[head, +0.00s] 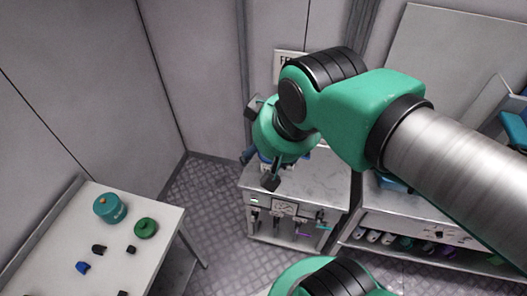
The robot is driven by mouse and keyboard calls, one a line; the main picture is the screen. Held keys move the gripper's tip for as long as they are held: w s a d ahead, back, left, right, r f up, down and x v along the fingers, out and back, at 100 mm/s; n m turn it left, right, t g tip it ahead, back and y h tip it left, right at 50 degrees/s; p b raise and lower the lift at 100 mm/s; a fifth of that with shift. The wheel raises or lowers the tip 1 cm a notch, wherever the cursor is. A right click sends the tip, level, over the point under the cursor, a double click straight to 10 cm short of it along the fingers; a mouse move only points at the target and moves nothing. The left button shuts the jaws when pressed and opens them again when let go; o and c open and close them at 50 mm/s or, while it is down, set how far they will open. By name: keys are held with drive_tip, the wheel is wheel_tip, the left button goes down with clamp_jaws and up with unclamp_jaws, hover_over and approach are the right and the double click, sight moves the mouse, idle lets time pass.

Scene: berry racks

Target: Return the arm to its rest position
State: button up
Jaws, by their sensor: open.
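My arm, green and silver with black joints, reaches in from the right edge of the head view. My gripper (259,147) is at its end near the middle of the picture, in front of a grey cabinet. Its dark fingers are spread apart, and I see nothing held between them. The green wrist hides part of the gripper and of the cabinet top.
A white table (66,226) at lower left holds a teal round container (110,208), a green ring-shaped item (146,228) and small dark and blue pieces. The grey cabinet (322,178) stands behind my gripper. Bare floor (205,195) lies between table and cabinet.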

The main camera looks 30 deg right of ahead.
drive_tip(key=shift+s+f, duration=0.15)
drive_tip(key=shift+s, duration=0.1)
wheel_tip(320, 180, down, 11)
drive_tip(key=b, duration=1.1)
